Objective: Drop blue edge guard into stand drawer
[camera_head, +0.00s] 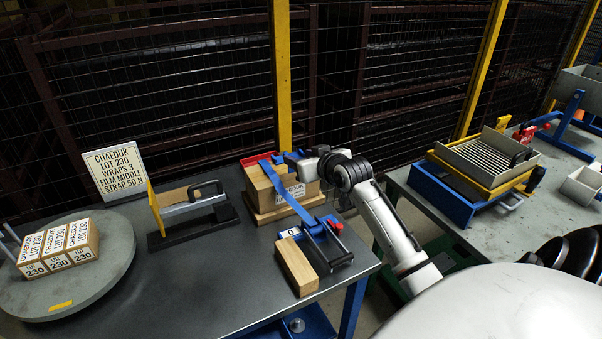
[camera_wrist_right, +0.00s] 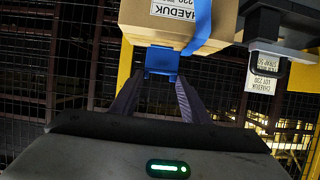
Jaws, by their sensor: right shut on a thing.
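The blue edge guard (camera_wrist_right: 161,64) shows in the right wrist view between the fingertips of my right gripper (camera_wrist_right: 158,84), at the lower edge of a carton. In the head view my right gripper (camera_head: 304,160) is at the top back corner of the strapped carton stack (camera_head: 296,190), shut on the blue guard (camera_head: 289,158). I cannot tell whether the guard still touches the carton. The stand (camera_head: 472,168) is yellow with a grey slatted top, on the right bench. Its blue drawer (camera_head: 440,195) shows at the base. My left gripper is not in view.
A blue strap (camera_head: 288,185) runs over the stack to a blue and black strapping tool (camera_head: 318,240). A wooden block (camera_head: 296,266) lies in front. A round turntable (camera_head: 110,262) with small cartons is at left. A gap separates the benches; wire fencing stands behind.

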